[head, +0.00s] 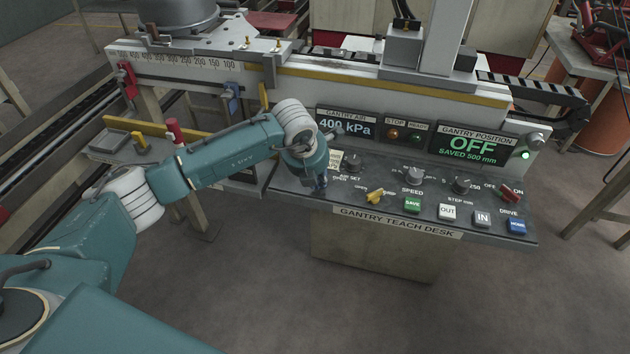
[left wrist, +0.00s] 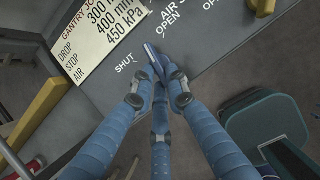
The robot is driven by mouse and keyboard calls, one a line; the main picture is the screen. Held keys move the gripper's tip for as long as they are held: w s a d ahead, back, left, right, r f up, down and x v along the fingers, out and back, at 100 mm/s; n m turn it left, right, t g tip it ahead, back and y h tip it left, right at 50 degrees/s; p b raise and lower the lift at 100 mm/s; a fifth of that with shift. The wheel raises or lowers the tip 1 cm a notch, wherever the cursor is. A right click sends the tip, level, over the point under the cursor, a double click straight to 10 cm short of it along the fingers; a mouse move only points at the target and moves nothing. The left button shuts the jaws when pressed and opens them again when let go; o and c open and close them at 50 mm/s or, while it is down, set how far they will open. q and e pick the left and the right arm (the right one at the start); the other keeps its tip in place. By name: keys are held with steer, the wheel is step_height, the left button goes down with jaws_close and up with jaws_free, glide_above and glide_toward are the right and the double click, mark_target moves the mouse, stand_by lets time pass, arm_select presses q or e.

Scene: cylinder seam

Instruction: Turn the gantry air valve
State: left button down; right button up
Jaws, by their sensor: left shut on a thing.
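The gantry air valve shows in the left wrist view as a small blue lever (left wrist: 153,56) on the desk panel. Its tip lies between the printed words SHUT and OPEN. My left gripper (left wrist: 159,88) has its blue fingers closed around the near part of this lever. In the head view my left gripper (head: 320,186) points down at the left end of the gantry teach desk (head: 300,195), and hides the lever there. The gantry air display (head: 347,125) reads 400 kPa. A card (left wrist: 98,35) lists drop 300, stop 400 mm and air 450 kPa. My right gripper is not in view.
Right of my gripper are an air-set knob (head: 352,163), a yellow selector (head: 375,194), a speed knob (head: 414,175) and several push buttons, including green SAVE (head: 412,205). The position display (head: 472,147) reads OFF, saved 500 mm. The floor before the desk is clear.

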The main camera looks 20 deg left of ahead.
arm_select(q)
steer(key=n+y+b, duration=0.1)
steer(key=n+b, duration=0.1)
steer(key=n, duration=0.1)
steer(key=d+n+y+b, duration=0.1)
steer(key=n+b, duration=0.2)
steer(key=shift+w+d+f+g, duration=0.1)
steer(key=shift+d+f+g, duration=0.1)
steer(key=shift+g, duration=0.1)
steer(key=n+b, duration=0.1)
steer(key=n+y+b, duration=0.1)
steer(key=n, duration=0.2)
steer(key=shift+w+d+r+g+y+b, duration=0.1)
steer(key=shift+d+r+g+y+b, duration=0.05)
steer(key=shift+d+g+y+b, duration=0.2)
steer(key=shift+n+b, duration=0.35)
steer(key=shift+n, duration=0.15)
steer(key=shift+r+g, duration=0.1)
steer(key=shift+g, duration=0.15)
steer(key=c, duration=1.7)
jaws_free()
steer(key=shift+r, duration=0.1)
